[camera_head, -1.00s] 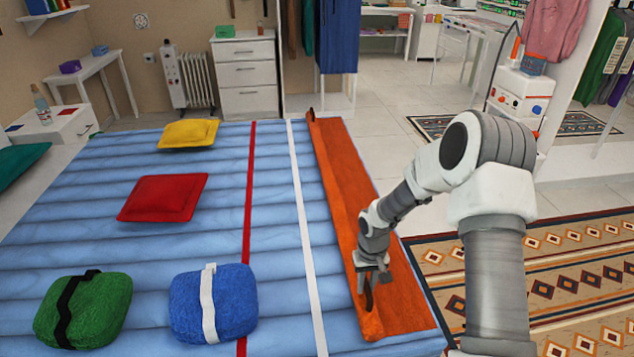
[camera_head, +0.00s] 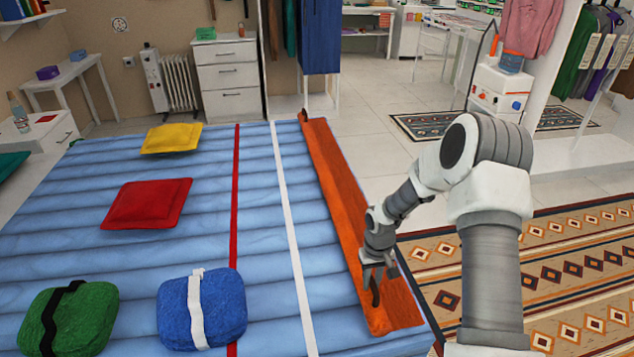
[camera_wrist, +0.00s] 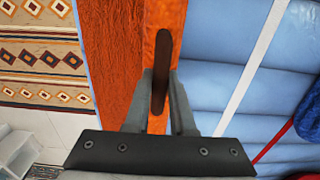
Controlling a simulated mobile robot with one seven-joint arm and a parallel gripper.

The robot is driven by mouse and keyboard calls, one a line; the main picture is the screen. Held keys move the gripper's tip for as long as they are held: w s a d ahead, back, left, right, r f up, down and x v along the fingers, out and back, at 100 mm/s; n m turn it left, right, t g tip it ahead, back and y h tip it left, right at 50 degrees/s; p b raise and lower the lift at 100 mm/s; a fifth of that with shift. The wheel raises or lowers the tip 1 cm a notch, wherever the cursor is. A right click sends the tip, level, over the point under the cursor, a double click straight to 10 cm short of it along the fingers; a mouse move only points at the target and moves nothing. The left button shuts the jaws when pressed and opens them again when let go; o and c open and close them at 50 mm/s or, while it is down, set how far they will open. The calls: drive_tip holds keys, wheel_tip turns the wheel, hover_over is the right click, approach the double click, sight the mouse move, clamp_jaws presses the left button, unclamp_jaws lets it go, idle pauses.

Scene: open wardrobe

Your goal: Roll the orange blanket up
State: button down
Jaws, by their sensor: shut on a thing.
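The orange blanket (camera_head: 340,185) lies as a long strip along the right edge of the blue bed. Its left side forms a thicker raised border, and its flat part lies to the right. A dark brown handle-like piece (camera_wrist: 161,72) sits on the raised border near the close end. My gripper (camera_head: 376,279) is down at that end, its jaws shut on the brown handle. In the wrist view the fingers (camera_wrist: 160,104) stand on both sides of the handle and border. Another brown piece (camera_head: 304,115) shows at the blanket's far end.
The bed (camera_head: 190,245) carries a red line (camera_head: 235,190) and a white line (camera_head: 287,200). Yellow (camera_head: 172,138) and red (camera_head: 147,203) cushions and green (camera_head: 70,320) and blue (camera_head: 203,309) bundles lie left. A patterned rug (camera_head: 540,255) covers the floor right of the bed.

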drive_tip(key=shift+w+d+p, duration=0.1)
drive_tip(key=shift+w+d, duration=0.1)
drive_tip(key=shift+d, duration=0.8)
drive_tip(key=shift+w+d+p, duration=0.1)
drive_tip(key=shift+w+d, duration=0.15)
drive_tip(key=shift+d, duration=0.75)
drive_tip(key=shift+w+d+p, duration=0.1)
drive_tip(key=shift+w+d, duration=0.1)
drive_tip(key=shift+d, duration=0.8)
drive_tip(key=shift+w+d, duration=0.1)
drive_tip(key=shift+d, duration=0.4)
drive_tip(key=shift+c, duration=2.4)
unclamp_jaws()
drive_tip(key=shift+r, duration=0.1)
wheel_tip(320, 180, up, 8)
drive_tip(key=p, duration=0.5)
